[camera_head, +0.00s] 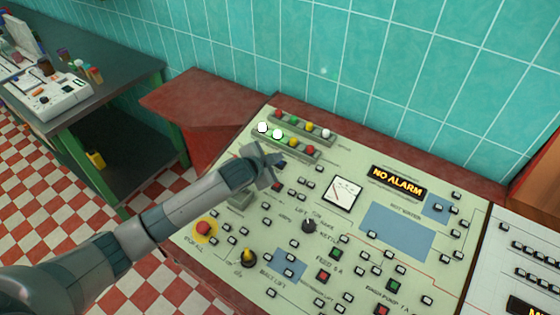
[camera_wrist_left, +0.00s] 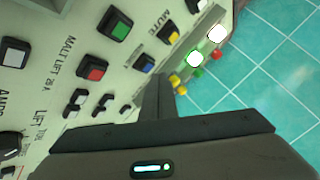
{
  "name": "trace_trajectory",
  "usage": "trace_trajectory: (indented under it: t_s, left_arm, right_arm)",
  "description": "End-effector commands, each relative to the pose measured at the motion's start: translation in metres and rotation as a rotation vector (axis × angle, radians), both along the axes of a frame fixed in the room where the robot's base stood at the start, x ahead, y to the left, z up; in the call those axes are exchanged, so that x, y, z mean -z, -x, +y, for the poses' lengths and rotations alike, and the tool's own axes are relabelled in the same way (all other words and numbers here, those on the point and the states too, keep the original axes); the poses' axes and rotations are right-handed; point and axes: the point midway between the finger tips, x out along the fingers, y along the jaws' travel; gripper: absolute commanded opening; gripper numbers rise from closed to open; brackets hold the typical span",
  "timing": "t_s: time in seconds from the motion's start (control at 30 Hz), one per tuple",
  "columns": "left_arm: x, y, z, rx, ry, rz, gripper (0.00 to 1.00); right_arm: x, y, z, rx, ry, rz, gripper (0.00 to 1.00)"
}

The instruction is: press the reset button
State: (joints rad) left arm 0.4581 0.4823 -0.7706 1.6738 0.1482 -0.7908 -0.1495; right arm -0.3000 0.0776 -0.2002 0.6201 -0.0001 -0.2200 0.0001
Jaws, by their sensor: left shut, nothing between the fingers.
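The control panel (camera_head: 350,270) carries many buttons, and I cannot read which one is labelled reset. My left gripper (camera_head: 272,168) is shut and empty over the panel's upper left, beside a blue button (camera_head: 281,163). In the left wrist view the shut fingers (camera_wrist_left: 158,95) point toward a blue button (camera_wrist_left: 145,62), whose label is not readable. Near it are a yellow button (camera_wrist_left: 168,34) by the word MUTE, a green button (camera_wrist_left: 120,27) and a red button (camera_wrist_left: 92,68). I cannot tell whether the fingertips touch the panel. My right gripper is out of view.
A row of lamps includes two lit ones (camera_head: 270,131) just behind the gripper. A NO ALARM display (camera_head: 397,182) and a dial gauge (camera_head: 342,194) are to the right. A red stop knob (camera_head: 204,229) is near the forearm. A tiled wall (camera_head: 400,70) stands behind.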

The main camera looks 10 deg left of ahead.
Motion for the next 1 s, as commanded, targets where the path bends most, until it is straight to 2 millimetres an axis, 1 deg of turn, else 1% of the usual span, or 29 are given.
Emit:
trace_trajectory:
  t_s: [0.27,0.37,0.67,0.9,1.0]
  left_arm:
    - [-0.002,0.0,0.0,0.0,0.0,0.0,0.0]
    - [-0.007,0.001,0.0,0.0,0.0,0.0,0.0]
    - [-0.031,0.005,0.002,0.001,0.001,-0.001,0.0]
    - [-0.046,0.008,0.004,0.001,0.001,-0.001,0.0]
    - [-0.049,0.009,0.004,0.0,0.0,0.0,0.0]
  right_arm:
    - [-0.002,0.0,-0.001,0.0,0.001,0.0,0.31]
    - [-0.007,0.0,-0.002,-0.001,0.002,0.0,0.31]
    - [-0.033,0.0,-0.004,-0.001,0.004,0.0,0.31]
    - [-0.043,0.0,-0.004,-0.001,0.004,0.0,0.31]
    - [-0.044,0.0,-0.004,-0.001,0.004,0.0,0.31]
